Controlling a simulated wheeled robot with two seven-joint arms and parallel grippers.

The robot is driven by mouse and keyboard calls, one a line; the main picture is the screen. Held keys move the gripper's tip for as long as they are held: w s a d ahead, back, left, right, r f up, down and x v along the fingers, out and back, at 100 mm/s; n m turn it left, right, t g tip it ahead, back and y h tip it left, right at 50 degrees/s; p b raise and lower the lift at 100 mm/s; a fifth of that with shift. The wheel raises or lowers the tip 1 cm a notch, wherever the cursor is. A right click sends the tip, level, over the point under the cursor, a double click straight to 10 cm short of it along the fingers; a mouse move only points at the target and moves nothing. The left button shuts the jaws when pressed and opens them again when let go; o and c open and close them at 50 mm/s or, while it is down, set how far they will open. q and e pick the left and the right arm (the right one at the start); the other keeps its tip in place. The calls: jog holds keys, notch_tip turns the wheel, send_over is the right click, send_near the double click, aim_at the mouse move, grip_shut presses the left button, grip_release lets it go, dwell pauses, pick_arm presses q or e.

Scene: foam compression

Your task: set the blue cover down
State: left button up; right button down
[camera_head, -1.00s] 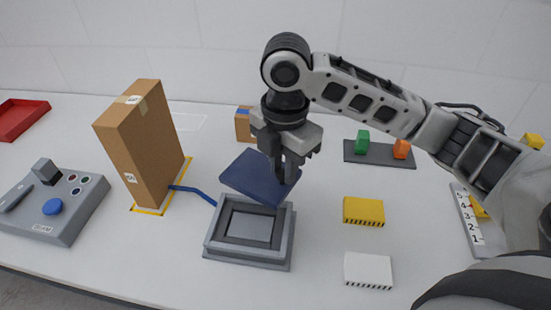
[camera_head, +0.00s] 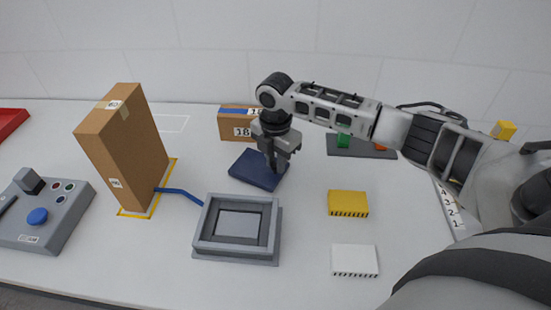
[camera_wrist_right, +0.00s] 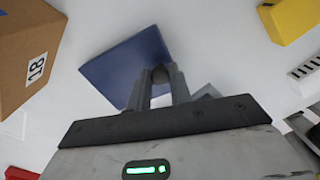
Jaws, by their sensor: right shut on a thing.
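The blue cover (camera_head: 256,171) is a flat dark blue square behind the grey open-topped box (camera_head: 237,226) in the head view. My right gripper (camera_head: 278,167) is shut on the cover near its right edge. In the right wrist view the cover (camera_wrist_right: 128,65) shows beyond the two fingers (camera_wrist_right: 160,82), which hide part of its near edge. The cover looks level and close to the table; I cannot tell whether it touches it. The grey box stands with its top open and a lighter panel inside. My left gripper is not in view.
A tall cardboard box (camera_head: 127,150) stands left, with a blue strip (camera_head: 180,193) running towards the grey box. A small cardboard box (camera_head: 236,124) is behind the cover. Yellow (camera_head: 348,204) and white (camera_head: 354,261) blocks lie right. A control box (camera_head: 45,212) is far left.

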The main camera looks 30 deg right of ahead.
jog(key=shift+f, duration=0.2)
jog(key=c, duration=1.3)
grip_release()
notch_tip(320, 180, up, 12)
jog(key=shift+r+b, duration=0.1)
jog(key=shift+b, duration=0.45)
